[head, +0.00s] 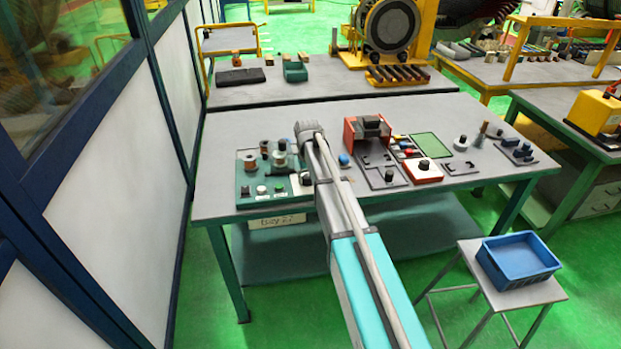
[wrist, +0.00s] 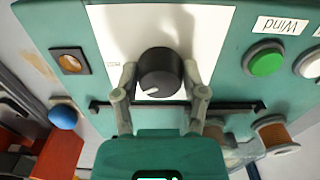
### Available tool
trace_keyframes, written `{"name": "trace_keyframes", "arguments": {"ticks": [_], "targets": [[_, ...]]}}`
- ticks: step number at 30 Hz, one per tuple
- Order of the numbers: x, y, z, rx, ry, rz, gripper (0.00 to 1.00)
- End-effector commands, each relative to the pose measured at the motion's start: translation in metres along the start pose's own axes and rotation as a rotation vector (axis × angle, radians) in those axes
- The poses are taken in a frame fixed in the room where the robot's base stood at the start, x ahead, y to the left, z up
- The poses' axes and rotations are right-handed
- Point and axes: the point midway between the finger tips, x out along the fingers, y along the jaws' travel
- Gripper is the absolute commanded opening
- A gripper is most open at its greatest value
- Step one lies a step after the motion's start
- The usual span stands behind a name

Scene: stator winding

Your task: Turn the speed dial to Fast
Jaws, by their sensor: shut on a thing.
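The black round speed dial (wrist: 160,66) sits on a white plate (wrist: 118,30) of the teal control panel (wrist: 225,50) in the wrist view. A short white pointer mark shows on the dial, toward the lower left in the picture. The small lettering beside the dial is too small to read. My gripper (wrist: 160,78) has one finger on each side of the dial and is shut on it. In the head view the teal panel (head: 246,170) is at the left of the near table, and my arm hides the dial and the fingers.
In the wrist view a green button (wrist: 265,62) under an upside-down "Wind" label and a white button (wrist: 309,63) are to the right. A square amber lamp (wrist: 69,61) is to the left. A red box (head: 350,138) and a blue bin (head: 517,262) show in the head view.

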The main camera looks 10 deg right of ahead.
Motion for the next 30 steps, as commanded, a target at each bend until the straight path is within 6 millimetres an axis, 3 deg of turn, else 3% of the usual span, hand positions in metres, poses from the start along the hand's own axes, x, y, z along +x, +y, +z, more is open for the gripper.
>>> {"name": "trace_keyframes", "arguments": {"ticks": [15,30], "targets": [[-0.0007,-0.0015,-0.0051,0.420,0.008,-0.002,0.08],[-0.0007,-0.0012,-0.0052,0.525,0.008,-0.001,0.08]]}}
